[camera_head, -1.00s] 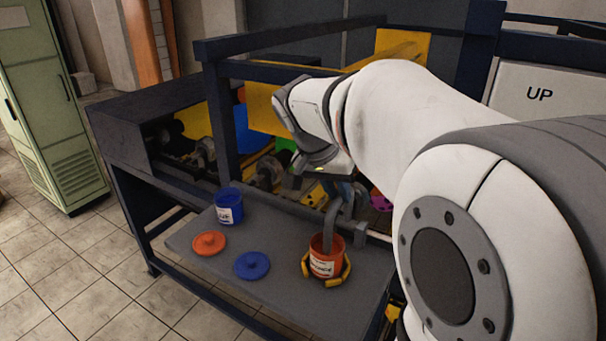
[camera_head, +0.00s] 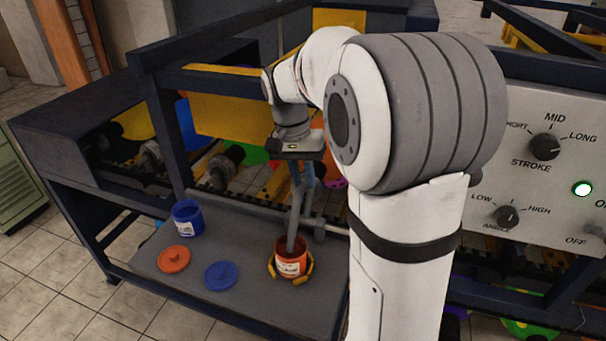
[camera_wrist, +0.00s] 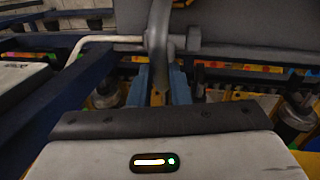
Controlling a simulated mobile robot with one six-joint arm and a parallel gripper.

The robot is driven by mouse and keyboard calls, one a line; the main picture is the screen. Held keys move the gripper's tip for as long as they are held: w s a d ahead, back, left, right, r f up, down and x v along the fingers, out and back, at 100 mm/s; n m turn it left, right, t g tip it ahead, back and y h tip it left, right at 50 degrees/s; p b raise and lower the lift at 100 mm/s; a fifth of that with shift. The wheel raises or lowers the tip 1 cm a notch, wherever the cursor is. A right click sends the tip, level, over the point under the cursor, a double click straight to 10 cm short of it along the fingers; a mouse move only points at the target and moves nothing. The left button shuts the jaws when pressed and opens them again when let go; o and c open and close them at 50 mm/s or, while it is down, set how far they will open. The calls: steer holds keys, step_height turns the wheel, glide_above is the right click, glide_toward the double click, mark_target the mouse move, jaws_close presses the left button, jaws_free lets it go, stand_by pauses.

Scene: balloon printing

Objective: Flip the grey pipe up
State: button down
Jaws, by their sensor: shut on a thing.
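The grey pipe (camera_head: 295,212) rises from the small orange bucket (camera_head: 291,262) on the grey shelf. Its lower end is inside the bucket or right at its mouth. My gripper (camera_head: 302,180) has blue fingers and points down at the pipe's upper part. In the wrist view the grey pipe (camera_wrist: 158,42) runs between the two blue fingers of my gripper (camera_wrist: 159,88), and they are shut on it. A crossbar with a collar (camera_wrist: 192,40) meets the pipe there. The exact contact is partly hidden by the gripper body.
A blue bucket (camera_head: 187,218), an orange lid (camera_head: 174,259) and a blue lid (camera_head: 221,275) are left of the orange bucket on the shelf (camera_head: 250,240). Dark blue frame beams (camera_head: 166,140) surround the machine. A control panel (camera_head: 540,160) with knobs stands right.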

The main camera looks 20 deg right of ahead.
steer(key=c, duration=1.5)
jaws_free()
steer(key=shift+d, duration=0.1)
steer(key=shift+c, duration=0.2)
steer(key=shift+o, duration=1)
step_height(320, 180, up, 8)
steer(key=a, duration=0.1)
steer(key=shift+w+a+f+b, duration=0.15)
steer(key=shift+w+a+b, duration=0.05)
steer(key=shift+w+b, duration=0.15)
steer(key=shift+c, duration=0.2)
